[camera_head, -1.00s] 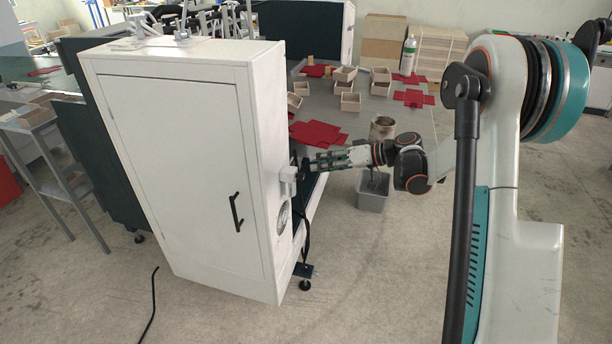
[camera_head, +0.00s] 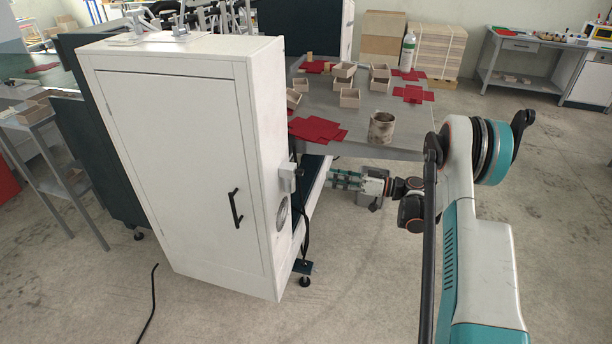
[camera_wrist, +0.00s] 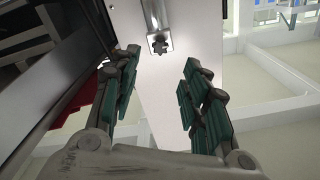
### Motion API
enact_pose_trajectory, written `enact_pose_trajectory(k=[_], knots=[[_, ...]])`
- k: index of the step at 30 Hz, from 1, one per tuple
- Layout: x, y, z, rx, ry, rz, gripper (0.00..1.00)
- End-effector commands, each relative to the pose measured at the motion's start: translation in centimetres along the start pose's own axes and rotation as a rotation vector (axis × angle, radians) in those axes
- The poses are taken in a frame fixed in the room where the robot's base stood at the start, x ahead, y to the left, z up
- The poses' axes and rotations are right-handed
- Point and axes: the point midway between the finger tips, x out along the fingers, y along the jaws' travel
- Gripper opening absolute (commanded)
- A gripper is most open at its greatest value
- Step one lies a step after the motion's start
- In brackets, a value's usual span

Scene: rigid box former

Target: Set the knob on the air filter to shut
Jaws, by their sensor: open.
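A tall white cabinet (camera_head: 185,160) stands at the left, with a grey fitting (camera_head: 287,177) on its right side that looks like the air filter. In the wrist view, the fitting (camera_wrist: 153,16) ends in a square metal face with a small dark knob (camera_wrist: 160,46). The knob's setting cannot be read. My gripper (camera_head: 332,178) is to the right of the fitting, apart from it, with its fingers toward the cabinet. In the wrist view, the green-padded fingers (camera_wrist: 160,64) are spread with nothing between them; the knob shows beyond the gap.
A round grille (camera_head: 283,215) is below the fitting. A grey table (camera_head: 405,138) behind bears red sheets, small boxes and a metal cup (camera_head: 381,128). The floor in front of the cabinet's right side is clear.

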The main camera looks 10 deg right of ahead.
Motion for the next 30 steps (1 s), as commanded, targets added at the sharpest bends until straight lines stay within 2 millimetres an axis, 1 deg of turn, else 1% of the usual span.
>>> enact_pose_trajectory(k=[1,9,12,15,18,21,29,30], knots=[[1.2,0.0,0.3,0.000,-0.002,-0.003,0.42],[6.3,0.1,0.2,0.001,-0.002,-0.002,0.42],[7.9,0.0,0.2,0.001,-0.001,-0.001,0.42],[9.0,0.0,0.1,0.001,-0.001,-0.001,0.42],[9.7,0.0,0.1,0.001,-0.001,0.000,0.42],[10.0,0.0,0.0,0.001,0.000,0.001,0.42],[10.1,0.0,0.0,0.001,0.000,0.001,0.42],[10.1,0.0,0.0,0.001,0.000,0.001,0.33]])
